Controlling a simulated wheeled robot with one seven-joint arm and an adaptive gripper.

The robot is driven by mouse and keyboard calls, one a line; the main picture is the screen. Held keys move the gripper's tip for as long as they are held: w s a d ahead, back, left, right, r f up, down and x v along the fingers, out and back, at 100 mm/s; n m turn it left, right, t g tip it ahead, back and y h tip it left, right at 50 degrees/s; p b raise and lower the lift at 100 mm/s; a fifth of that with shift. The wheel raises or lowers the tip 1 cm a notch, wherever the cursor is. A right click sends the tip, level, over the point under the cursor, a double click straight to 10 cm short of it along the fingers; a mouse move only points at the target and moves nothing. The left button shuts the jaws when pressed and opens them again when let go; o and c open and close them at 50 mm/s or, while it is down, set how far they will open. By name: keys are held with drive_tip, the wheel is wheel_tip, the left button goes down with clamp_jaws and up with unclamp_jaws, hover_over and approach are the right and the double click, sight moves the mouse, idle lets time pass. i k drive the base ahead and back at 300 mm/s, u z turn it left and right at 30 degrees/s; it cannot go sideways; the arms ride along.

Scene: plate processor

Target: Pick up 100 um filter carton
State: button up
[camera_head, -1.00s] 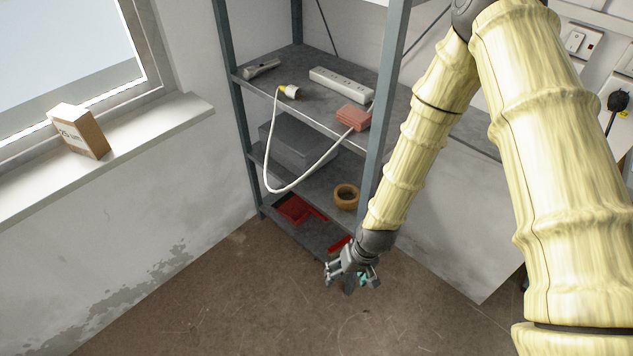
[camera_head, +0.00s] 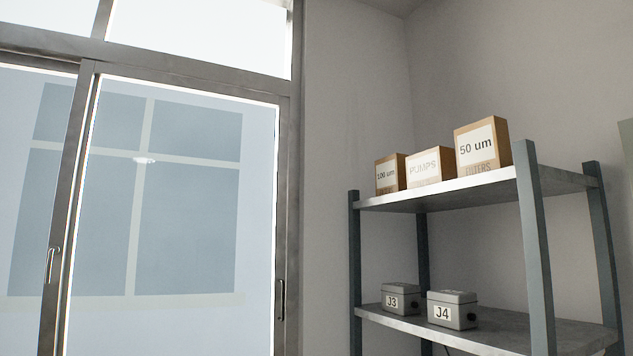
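The 100 um carton (camera_head: 388,175) is a small brown box with a white label reading "100 um". It stands upright at the left end of the top shelf (camera_head: 450,193), near the shelf's left post. A carton marked "PUMPS" (camera_head: 427,166) stands just to its right. Whether the two touch, I cannot tell. My gripper is not in view now.
A larger carton marked "50 um" filters (camera_head: 481,146) stands right of the pumps carton. Grey boxes labelled J3 (camera_head: 400,297) and J4 (camera_head: 452,309) sit on the shelf below (camera_head: 500,335). Metal posts (camera_head: 535,250) frame the shelves. A window (camera_head: 180,200) is at left.

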sight(390, 171)
drive_tip(key=u, duration=2.65)
drive_tip(key=k, duration=1.05)
drive_tip(key=z, duration=2.1)
drive_tip(key=i, duration=1.7)
